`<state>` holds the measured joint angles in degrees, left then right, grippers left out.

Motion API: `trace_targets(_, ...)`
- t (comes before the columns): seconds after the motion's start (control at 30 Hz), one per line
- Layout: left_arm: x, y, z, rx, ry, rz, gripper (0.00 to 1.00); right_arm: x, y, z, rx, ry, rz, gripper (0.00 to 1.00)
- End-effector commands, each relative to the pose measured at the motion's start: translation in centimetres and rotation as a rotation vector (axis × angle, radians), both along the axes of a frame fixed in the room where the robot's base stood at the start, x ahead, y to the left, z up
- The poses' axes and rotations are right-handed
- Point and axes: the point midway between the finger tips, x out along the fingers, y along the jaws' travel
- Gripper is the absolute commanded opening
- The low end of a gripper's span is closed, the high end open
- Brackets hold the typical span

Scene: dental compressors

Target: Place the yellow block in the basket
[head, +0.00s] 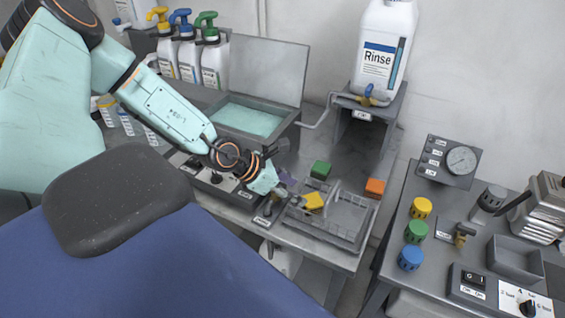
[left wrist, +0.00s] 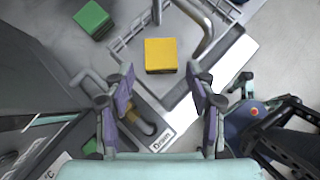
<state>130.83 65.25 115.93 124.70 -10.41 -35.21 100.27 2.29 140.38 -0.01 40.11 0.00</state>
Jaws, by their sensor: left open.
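My right gripper is not in view.
A green block (head: 320,169) and an orange block (head: 375,187) lie on the bench near the basket. A Rinse bottle (head: 384,50) stands on a raised stand behind. A shallow lidded tank (head: 247,119) is at the back left. A control bench (head: 400,255) is at the right.

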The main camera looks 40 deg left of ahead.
Motion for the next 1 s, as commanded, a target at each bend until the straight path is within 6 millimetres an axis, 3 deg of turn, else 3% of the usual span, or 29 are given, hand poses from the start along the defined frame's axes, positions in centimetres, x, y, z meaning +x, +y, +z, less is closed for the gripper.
trace_targets(0.03,-0.2,0.2,0.7,-0.001,0.001,0.001,0.56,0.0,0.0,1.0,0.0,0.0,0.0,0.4)
trace_targets(0.33,-1.5,0.9,2.1,-0.001,0.001,0.001,0.56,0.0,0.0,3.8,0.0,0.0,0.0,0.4)
trace_targets(0.7,-2.7,0.6,2.4,0.018,0.014,-0.046,0.56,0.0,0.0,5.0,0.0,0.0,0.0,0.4)
trace_targets(0.83,-5.8,-2.2,0.9,0.107,0.084,-0.271,0.56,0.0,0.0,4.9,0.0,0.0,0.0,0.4)
trace_targets(1.0,-12.8,-5.1,-1.8,0.303,0.226,-0.714,0.56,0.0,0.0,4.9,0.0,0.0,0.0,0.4)
